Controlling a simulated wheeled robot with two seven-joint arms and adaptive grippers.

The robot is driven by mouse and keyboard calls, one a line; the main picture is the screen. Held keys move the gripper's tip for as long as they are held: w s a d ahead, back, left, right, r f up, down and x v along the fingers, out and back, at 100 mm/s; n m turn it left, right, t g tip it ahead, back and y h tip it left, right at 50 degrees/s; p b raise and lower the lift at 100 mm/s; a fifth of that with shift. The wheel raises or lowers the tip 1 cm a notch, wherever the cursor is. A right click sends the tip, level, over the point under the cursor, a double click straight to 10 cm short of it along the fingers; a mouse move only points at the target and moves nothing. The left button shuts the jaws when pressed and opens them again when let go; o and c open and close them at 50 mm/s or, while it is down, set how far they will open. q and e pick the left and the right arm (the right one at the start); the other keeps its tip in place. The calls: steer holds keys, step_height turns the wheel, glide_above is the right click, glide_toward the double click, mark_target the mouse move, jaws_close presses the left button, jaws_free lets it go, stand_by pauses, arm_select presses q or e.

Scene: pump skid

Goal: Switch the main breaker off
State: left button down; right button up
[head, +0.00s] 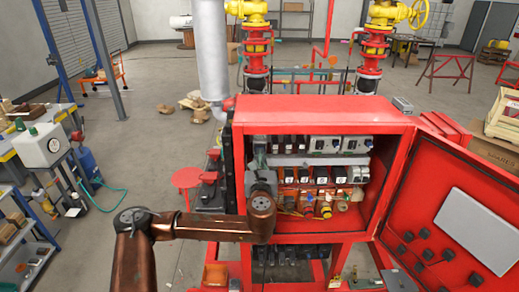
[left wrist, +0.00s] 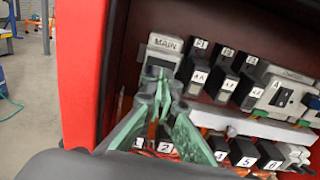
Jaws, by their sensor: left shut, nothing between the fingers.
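The main breaker, a light grey block labelled MAIN (left wrist: 165,43), is at the top left of the row of breakers in the left wrist view. My left gripper (left wrist: 157,78) is shut and empty, its greenish fingertips right at the lower front of the main breaker. I cannot tell whether they touch it. The fingers hide its lower part, so the position of its switch is not visible. In the head view my left gripper (head: 259,150) reaches into the left side of the open red cabinet (head: 318,106) and hides the main breaker. My right gripper is not in view.
Labelled black breakers (left wrist: 222,72) stand close to the right of the main breaker, with numbered ones (left wrist: 242,152) in a lower row. The cabinet's left wall (left wrist: 82,75) is close to my left gripper. The cabinet door (head: 440,200) stands open at the right.

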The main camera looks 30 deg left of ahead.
arm_select(q)
steer(key=shift+r, duration=0.2)
steer(key=p+v, duration=0.2)
steer(key=v, duration=0.4)
steer(key=shift+s+d, duration=0.15)
steer(key=shift+r, duration=0.1)
stand_by(0.4)
